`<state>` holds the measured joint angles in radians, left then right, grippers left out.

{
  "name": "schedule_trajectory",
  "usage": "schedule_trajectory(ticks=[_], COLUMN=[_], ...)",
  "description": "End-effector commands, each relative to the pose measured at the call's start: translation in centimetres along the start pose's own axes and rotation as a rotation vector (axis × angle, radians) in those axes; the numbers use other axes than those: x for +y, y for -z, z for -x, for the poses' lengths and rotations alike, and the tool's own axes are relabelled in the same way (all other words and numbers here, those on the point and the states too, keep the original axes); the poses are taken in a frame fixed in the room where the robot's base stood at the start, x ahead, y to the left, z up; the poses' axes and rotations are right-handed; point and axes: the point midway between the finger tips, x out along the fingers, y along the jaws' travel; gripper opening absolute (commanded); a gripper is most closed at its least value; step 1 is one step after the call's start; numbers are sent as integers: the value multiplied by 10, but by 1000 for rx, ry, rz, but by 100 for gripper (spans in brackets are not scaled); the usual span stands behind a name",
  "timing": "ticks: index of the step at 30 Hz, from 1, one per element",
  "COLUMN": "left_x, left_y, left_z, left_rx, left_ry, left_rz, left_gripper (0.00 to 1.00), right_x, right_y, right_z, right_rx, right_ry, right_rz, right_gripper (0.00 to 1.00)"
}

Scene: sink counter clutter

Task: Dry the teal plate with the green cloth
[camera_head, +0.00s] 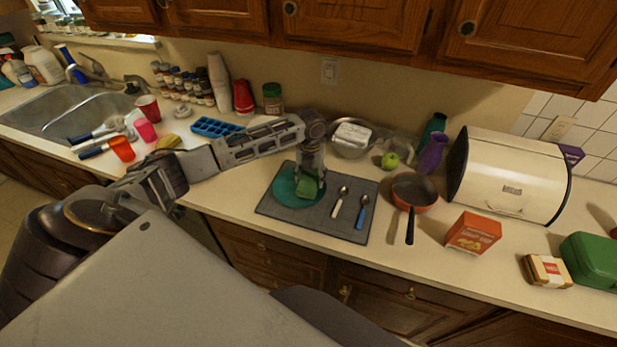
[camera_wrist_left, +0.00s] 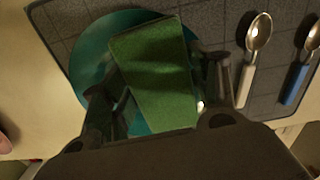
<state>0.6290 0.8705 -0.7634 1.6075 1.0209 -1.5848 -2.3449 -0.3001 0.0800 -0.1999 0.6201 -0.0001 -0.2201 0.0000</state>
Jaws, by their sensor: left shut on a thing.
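The teal plate (camera_head: 285,187) lies on the left part of a dark grey mat (camera_head: 320,228) on the counter; it also shows in the left wrist view (camera_wrist_left: 90,60). The green cloth (camera_head: 307,188) is over the right part of the plate, and in the left wrist view (camera_wrist_left: 155,75) it covers much of the plate's middle. My left gripper (camera_head: 311,172) points down over the plate and is shut on the cloth, with a finger on each side of it in the left wrist view (camera_wrist_left: 160,100). Whether the cloth presses on the plate I cannot tell. My right gripper is not in view.
A white-handled spoon (camera_head: 339,203) and a blue-handled spoon (camera_head: 362,212) lie on the mat right of the plate. A pan (camera_head: 413,190) and an orange box (camera_head: 473,233) stand farther right. A blue ice tray (camera_head: 215,127) and cups are left, near the sink (camera_head: 70,108).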

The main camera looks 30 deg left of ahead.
Motion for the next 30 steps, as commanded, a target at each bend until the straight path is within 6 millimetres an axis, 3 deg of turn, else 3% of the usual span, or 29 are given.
schedule_trajectory(ticks=[8,30], left_x=[2,32], left_y=[2,17], left_z=[-1,2], left_rx=[2,0], left_ry=[-1,0], left_rz=[0,-1], left_gripper=[41,41], right_x=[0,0], right_y=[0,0], right_z=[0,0], right_rx=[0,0], right_ry=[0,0], right_rz=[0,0], right_gripper=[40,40])
